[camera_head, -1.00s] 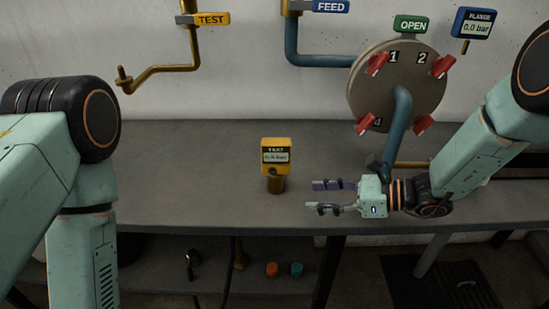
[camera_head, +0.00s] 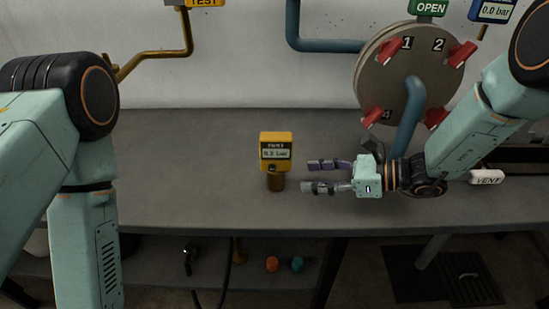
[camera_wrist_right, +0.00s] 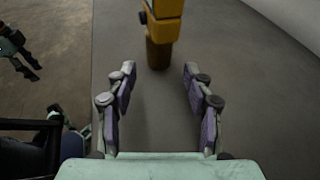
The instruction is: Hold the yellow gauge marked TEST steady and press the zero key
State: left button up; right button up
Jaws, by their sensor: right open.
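The yellow gauge (camera_head: 275,139) stands upright on the grey bench on a brown stub (camera_head: 276,184).
A round plate (camera_head: 385,75) with red numbered handles and a blue pipe (camera_head: 411,115) stands behind my right arm. A white VENT tag (camera_head: 486,177) is at right. Orange (camera_head: 272,264) and teal (camera_head: 297,264) caps lie below the bench. The bench (camera_head: 190,165) left of the gauge is clear.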

aim_at(281, 176)
jog(key=b+x, duration=0.3)
jog(key=x, duration=0.4)
jog(key=shift+a+f, duration=0.15)
jog(key=shift+f, duration=0.1)
pick_arm(q)
jog(key=shift+s+f, duration=0.15)
jog(key=shift+f, duration=0.8)
jog(key=shift+s+f, duration=0.1)
jog(key=shift+f, duration=0.8)
pick_arm(e)
jog(key=shift+w+a, duration=0.15)
jog(key=shift+a, duration=0.4)
jog(key=shift+f, duration=0.1)
jog(key=shift+w, duration=0.1)
jog(key=shift+c, duration=0.4)
jog(key=c, duration=0.6)
pick_arm(q)
jog(key=shift+c, duration=0.2)
grip_shut()
dwell(0.3)
